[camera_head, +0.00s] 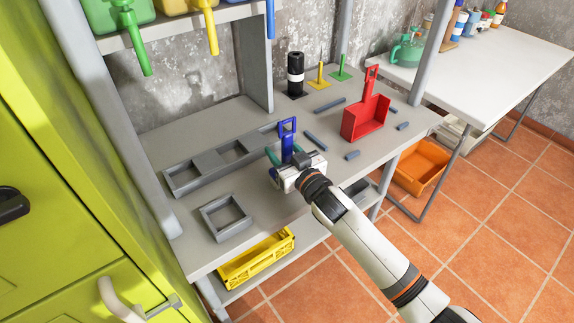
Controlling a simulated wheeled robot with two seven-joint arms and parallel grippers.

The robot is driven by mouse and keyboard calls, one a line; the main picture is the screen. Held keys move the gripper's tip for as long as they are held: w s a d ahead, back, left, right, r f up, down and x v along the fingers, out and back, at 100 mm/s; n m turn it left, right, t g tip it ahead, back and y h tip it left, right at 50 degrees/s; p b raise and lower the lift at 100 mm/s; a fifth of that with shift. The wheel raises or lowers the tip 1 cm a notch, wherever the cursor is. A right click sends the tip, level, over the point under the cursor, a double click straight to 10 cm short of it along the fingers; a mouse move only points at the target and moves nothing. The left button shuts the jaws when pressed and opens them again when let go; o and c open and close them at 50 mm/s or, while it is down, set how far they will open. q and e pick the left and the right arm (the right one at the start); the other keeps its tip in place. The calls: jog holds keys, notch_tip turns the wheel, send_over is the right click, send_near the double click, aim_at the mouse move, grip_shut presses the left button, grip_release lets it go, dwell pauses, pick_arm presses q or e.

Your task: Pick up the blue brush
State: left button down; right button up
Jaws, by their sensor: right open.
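The blue brush (288,138) stands upright on the grey bench, its looped handle pointing up. Its lower part is hidden behind my right gripper (286,161). My right arm comes in from the lower right, and the gripper is open at the brush's lower handle, with teal finger parts showing to the left of and beside it. I cannot tell whether the fingers touch the brush. My left gripper is not in view.
A grey slotted rack (211,172) and a square grey frame (225,232) lie left of the gripper. A red dustpan (366,120) stands to the right among small grey bars. A black cylinder (295,73) stands behind. Yellow (256,264) and orange (419,168) crates sit below.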

aim_at(288, 122)
grip_shut()
jog(key=shift+r, duration=0.1)
notch_tip(288, 122, up, 10)
jog(key=shift+f+p, duration=0.1)
jog(key=shift+p, duration=0.3)
